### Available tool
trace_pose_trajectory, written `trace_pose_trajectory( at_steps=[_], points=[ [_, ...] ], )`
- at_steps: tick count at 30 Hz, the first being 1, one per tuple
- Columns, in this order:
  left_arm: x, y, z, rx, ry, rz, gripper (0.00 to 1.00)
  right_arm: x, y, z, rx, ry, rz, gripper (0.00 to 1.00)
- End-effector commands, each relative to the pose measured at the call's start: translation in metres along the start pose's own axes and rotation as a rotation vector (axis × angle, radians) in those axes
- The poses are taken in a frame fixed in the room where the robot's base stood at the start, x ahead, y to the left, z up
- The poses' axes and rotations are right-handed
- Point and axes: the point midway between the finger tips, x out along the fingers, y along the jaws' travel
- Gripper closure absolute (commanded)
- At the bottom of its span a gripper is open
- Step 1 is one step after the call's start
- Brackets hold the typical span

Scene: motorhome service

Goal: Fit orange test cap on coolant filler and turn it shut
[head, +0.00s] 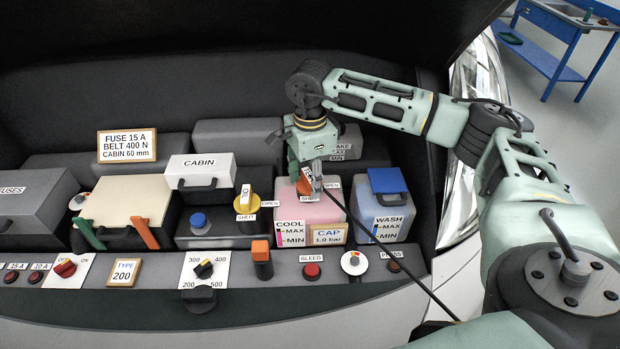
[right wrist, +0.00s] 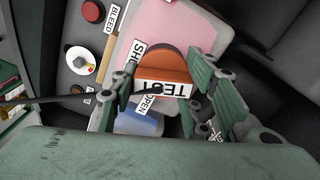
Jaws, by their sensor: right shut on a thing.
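The orange test cap (head: 303,187) is at the top of the pink coolant tank (head: 298,215), over the filler. In the right wrist view the cap (right wrist: 163,63) shows its white TEST face, with the SHUT label (right wrist: 134,60) at its left and the OPEN label (right wrist: 149,104) below. My right gripper (head: 309,179) comes down from above and is shut on the cap, with its fingers on both sides. The filler neck is hidden under the cap, so I cannot tell how firmly it sits. My left gripper is not in view.
The wash tank (head: 381,222) with a blue lid stands close at the right. A yellow cap (head: 246,204) is at the left. An orange-topped post (head: 262,258) and the red bleed button (head: 312,271) are on the front panel.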

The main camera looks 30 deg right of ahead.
Motion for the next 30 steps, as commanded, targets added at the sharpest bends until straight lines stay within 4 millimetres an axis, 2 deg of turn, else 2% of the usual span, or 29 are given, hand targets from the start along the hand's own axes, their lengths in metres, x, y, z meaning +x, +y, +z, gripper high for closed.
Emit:
trace_pose_trajectory(
  at_steps=[10, 11, 18, 26, 30],
  points=[
    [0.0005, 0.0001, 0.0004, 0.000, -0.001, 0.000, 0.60, 0.0027, 0.0026, 0.0004, 0.031, 0.002, 0.009, 1.00],
    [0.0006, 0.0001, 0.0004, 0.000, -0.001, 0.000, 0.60, 0.0027, 0.0026, 0.0004, 0.044, 0.002, 0.009, 0.57],
    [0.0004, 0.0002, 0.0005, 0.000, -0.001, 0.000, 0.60, 0.0019, 0.0017, 0.0004, 0.041, 0.002, 0.006, 0.36],
    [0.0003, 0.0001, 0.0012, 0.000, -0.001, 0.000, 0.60, 0.0011, 0.0010, 0.0004, 0.041, 0.001, 0.003, 0.35],
    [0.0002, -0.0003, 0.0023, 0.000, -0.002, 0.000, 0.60, -0.0066, 0.0002, 0.0006, 0.041, 0.000, 0.001, 0.35]
  ],
)
